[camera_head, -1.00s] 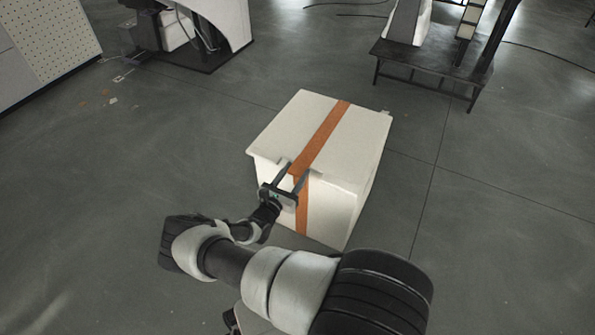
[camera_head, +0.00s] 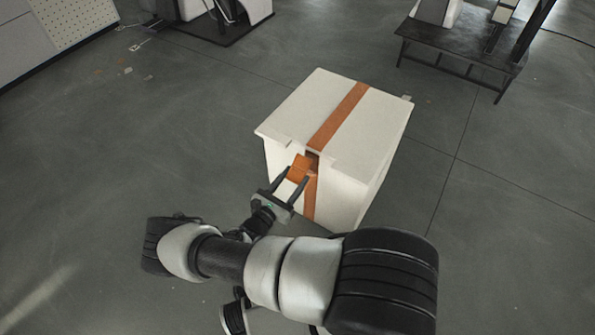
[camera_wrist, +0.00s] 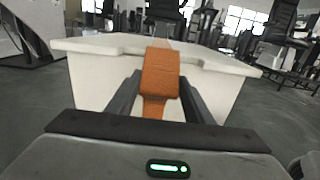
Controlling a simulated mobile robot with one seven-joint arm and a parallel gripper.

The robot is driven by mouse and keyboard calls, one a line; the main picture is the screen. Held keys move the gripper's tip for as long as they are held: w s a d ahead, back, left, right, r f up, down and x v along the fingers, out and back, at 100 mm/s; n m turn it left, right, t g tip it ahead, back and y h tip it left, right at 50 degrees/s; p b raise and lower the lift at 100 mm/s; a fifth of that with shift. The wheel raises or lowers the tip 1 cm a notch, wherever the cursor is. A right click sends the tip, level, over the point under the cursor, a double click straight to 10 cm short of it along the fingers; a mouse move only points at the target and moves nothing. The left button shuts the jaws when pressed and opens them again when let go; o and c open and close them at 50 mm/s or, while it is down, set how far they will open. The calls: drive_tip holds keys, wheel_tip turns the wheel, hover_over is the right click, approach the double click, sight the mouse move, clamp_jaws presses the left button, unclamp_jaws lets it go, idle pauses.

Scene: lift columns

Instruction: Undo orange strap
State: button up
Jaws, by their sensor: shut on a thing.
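The orange strap (camera_head: 338,117) runs over the lid of a white box (camera_head: 344,195) and down its near side. Its loose-looking orange end (camera_head: 300,165) stands out from the near side, just under the lid's edge, with a dark gap above it. My gripper (camera_head: 297,178) is at the near side of the box, shut on this strap end. In the wrist view the strap end (camera_wrist: 160,74) is an orange flap between the two dark fingers, with a lower strap part (camera_wrist: 154,107) below it. Exact finger contact is hard to see.
The box stands on a grey floor (camera_head: 190,130) with free room on its left and right. A dark low table (camera_head: 460,50) is at the back right. A machine on a dark base (camera_head: 215,35) and a perforated panel (camera_head: 75,20) are at the back left.

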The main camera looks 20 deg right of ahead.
drive_tip(key=shift+s+a+f, duration=0.15)
drive_tip(key=shift+a+f, duration=0.05)
drive_tip(key=shift+f, duration=0.35)
drive_tip(key=shift+s+a+f, duration=0.2)
drive_tip(key=shift+f, duration=0.4)
drive_tip(key=shift+s+a+f, duration=0.15)
drive_tip(key=shift+a+f, duration=0.05)
drive_tip(key=shift+f, duration=0.35)
drive_tip(key=o, duration=1.5)
drive_tip(key=shift+w+d, duration=0.1)
drive_tip(key=shift+d, duration=0.05)
drive_tip(key=shift+r, duration=0.1)
wheel_tip(320, 180, up, 10)
drive_tip(key=p, duration=0.3)
